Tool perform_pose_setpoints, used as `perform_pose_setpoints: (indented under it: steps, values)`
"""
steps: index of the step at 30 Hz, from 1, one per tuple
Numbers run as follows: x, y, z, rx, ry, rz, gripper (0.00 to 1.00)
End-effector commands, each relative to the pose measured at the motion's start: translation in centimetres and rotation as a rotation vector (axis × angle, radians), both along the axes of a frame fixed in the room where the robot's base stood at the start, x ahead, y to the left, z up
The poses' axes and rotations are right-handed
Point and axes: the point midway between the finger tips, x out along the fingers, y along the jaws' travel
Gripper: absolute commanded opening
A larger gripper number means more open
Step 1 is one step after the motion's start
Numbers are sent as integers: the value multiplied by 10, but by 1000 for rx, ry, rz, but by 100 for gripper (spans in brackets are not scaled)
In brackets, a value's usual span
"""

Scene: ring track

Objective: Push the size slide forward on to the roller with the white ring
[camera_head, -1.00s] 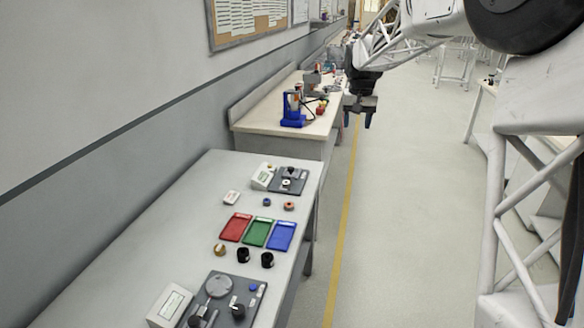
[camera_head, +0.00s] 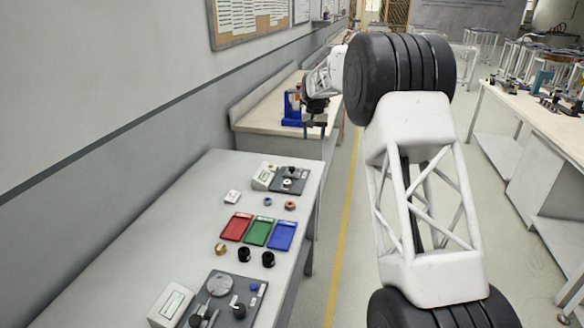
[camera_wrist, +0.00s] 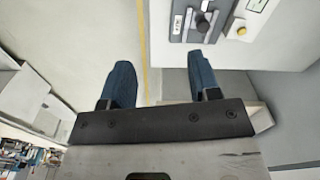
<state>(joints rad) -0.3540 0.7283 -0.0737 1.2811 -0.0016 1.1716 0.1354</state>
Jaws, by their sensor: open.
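My gripper (camera_head: 315,130) is open and empty. It hangs in the air beyond the far end of the near table, over the gap before the second bench. A dark grey fixture plate (camera_head: 294,187) sits at that table's far end, with a small black knob and a white ring (camera_head: 287,183) on it. In the wrist view my gripper's two blue fingers (camera_wrist: 162,80) are spread apart. The plate (camera_wrist: 180,20) shows past the right finger, with a dark slide piece and black knob (camera_wrist: 203,22), apart from the fingers. I cannot make out the roller clearly.
A display box (camera_head: 264,176) stands beside the plate. Small rings, red, green and blue trays (camera_head: 258,232), and another grey fixture (camera_head: 222,300) lie on the near table (camera_head: 150,235). A blue device (camera_head: 291,108) stands on the second bench.

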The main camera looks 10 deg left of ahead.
Motion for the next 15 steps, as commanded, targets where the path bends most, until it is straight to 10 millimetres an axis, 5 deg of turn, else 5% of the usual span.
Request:
perform_pose_setpoints:
  steps: [15]
  values:
    - [52, 85, -95, -9, 27, 36, 56]
